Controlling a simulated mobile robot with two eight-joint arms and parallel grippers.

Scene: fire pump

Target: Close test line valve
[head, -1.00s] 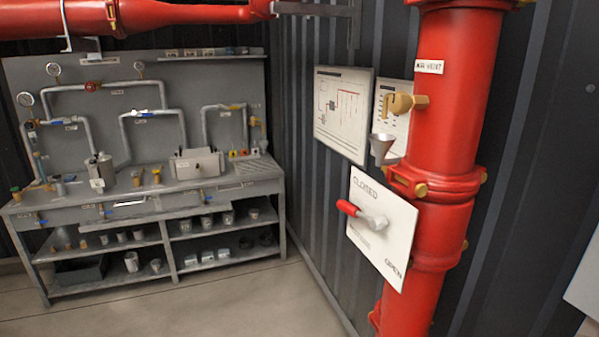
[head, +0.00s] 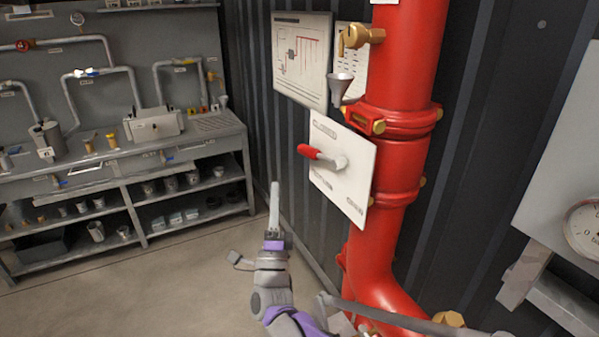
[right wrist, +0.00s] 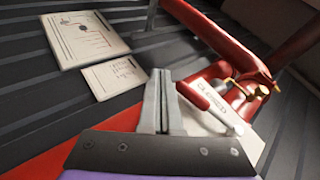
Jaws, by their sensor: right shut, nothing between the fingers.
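The test line valve is a lever with a red handle (head: 310,151) and a metal hub, on a white plate (head: 348,195) fixed at the red pipe (head: 400,60). The plate reads CLOSED at its top and has lettering at its lower right. The lever points left. My right gripper (head: 275,188) is shut and empty, pointing up, left of and below the plate in the head view. In the right wrist view the shut fingers (right wrist: 160,78) show just left of the red handle (right wrist: 193,95); I cannot tell whether they touch. My left gripper is not in view.
A brass tap (head: 360,38) and a metal funnel (head: 340,88) are above the plate. Sign boards (head: 301,60) hang on the dark ribbed wall. A workbench (head: 190,152) stands at left. A gauge (head: 584,230) is at right. Floor between bench and pipe is clear.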

